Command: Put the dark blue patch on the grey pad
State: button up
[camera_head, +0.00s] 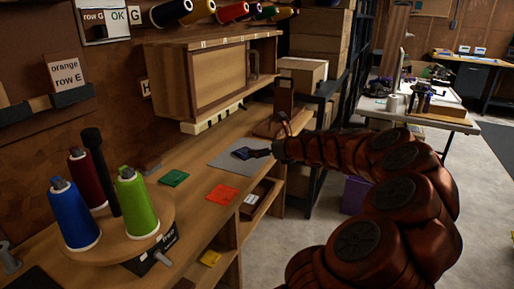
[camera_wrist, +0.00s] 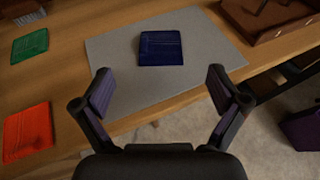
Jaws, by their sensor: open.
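The dark blue patch (camera_wrist: 160,48) lies flat on the grey pad (camera_wrist: 112,62), near the middle of the pad's far half in the wrist view. In the head view the patch (camera_head: 241,153) shows as a small dark shape on the grey pad (camera_head: 232,165), partly hidden by my gripper. My gripper (camera_wrist: 160,84) is open and empty. Its fingers are spread on either side of the pad's near part, short of the patch, and nothing is between them. In the head view my gripper (camera_head: 258,153) reaches over the bench from the right.
A green patch (camera_wrist: 30,45) and an orange patch (camera_wrist: 28,131) lie on the bench left of the pad. A brown tray (camera_wrist: 270,22) is at the right. A stand with blue (camera_head: 74,216), dark red and green spools is at the near left. A wooden cabinet (camera_head: 217,75) hangs above.

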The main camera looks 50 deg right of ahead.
jog(key=shift+v, duration=0.75)
jog(key=shift+a, duration=0.1)
